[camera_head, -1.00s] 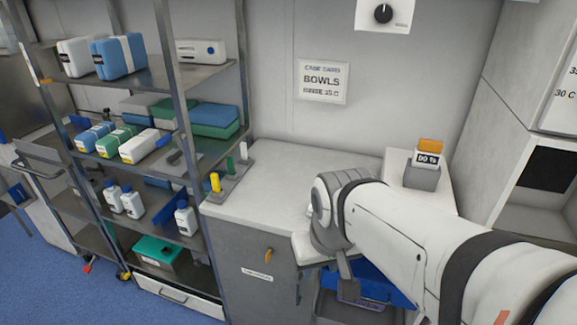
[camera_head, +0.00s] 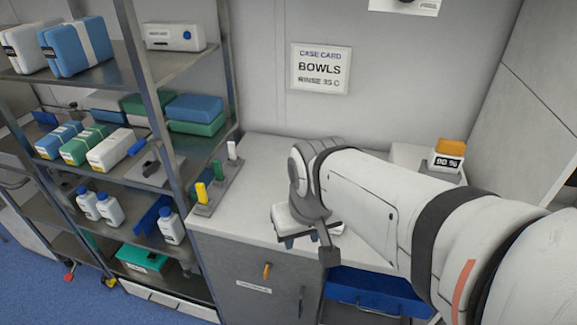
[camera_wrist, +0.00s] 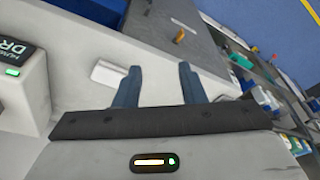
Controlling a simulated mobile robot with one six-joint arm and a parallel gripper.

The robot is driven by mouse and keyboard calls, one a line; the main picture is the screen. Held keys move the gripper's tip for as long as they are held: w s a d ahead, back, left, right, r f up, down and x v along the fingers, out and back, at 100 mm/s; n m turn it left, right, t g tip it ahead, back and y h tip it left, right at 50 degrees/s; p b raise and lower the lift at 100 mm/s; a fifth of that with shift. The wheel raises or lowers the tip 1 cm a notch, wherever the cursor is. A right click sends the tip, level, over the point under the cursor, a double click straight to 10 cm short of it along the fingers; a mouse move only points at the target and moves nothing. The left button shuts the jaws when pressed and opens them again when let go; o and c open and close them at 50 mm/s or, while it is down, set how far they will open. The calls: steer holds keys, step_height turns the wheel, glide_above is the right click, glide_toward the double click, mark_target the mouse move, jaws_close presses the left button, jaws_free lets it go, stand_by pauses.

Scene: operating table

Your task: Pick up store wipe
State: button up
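My gripper (camera_head: 300,240) hangs over the front of the white counter, partly covered by my own arm. In the wrist view its two dark blue fingers (camera_wrist: 158,84) are apart with nothing between them. A small white block (camera_wrist: 108,74) lies on the counter just left of the fingers in the wrist view, apart from them; it may be the wipe, but I cannot tell. A white edge (camera_head: 337,229) shows beside the gripper in the head view, mostly hidden by my arm. Nothing in view is clearly labelled as a wipe.
A shelf rack (camera_head: 138,48) with packs and bottles stands at left. A grey stand with coloured pegs (camera_head: 207,197) sits on the counter's left end. An orange-topped display box (camera_head: 447,155) stands at the back right. A blue bin (camera_head: 372,289) is below. The counter's back left is clear.

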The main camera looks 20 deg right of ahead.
steer(key=shift+o, duration=1.4)
steer(key=shift+w+d, duration=0.2)
steer(key=shift+w, duration=0.25)
steer(key=o, duration=0.5)
steer(key=w+d+m, duration=0.1)
steer(key=w, duration=0.1)
steer(key=w+d+f+m+g, duration=0.1)
steer(key=d, duration=0.1)
steer(key=w+d+m, duration=0.1)
steer(key=w, duration=0.1)
steer(key=shift+w+d+f+m, duration=0.2)
steer(key=shift+w+f+m, duration=0.05)
steer(key=shift+w+m, duration=0.1)
steer(key=shift+c, duration=0.2)
steer(key=o, duration=0.6)
steer(key=w+d+f+m, duration=0.1)
steer(key=d, duration=0.1)
steer(key=w+d+f+m+g, duration=0.1)
steer(key=w+d, duration=0.1)
steer(key=d, duration=0.1)
steer(key=w+d+f+m, duration=0.2)
steer(key=shift+w+d+g, duration=0.15)
steer(key=shift+w+g, duration=0.05)
steer(key=shift+g, duration=0.2)
steer(key=shift+w+f+p, duration=0.15)
steer(key=shift+w+f, duration=0.05)
steer(key=shift+f, duration=1.75)
steer(key=shift+w+f+p, duration=0.15)
steer(key=shift+w+f, duration=0.05)
steer(key=shift+f, duration=1.7)
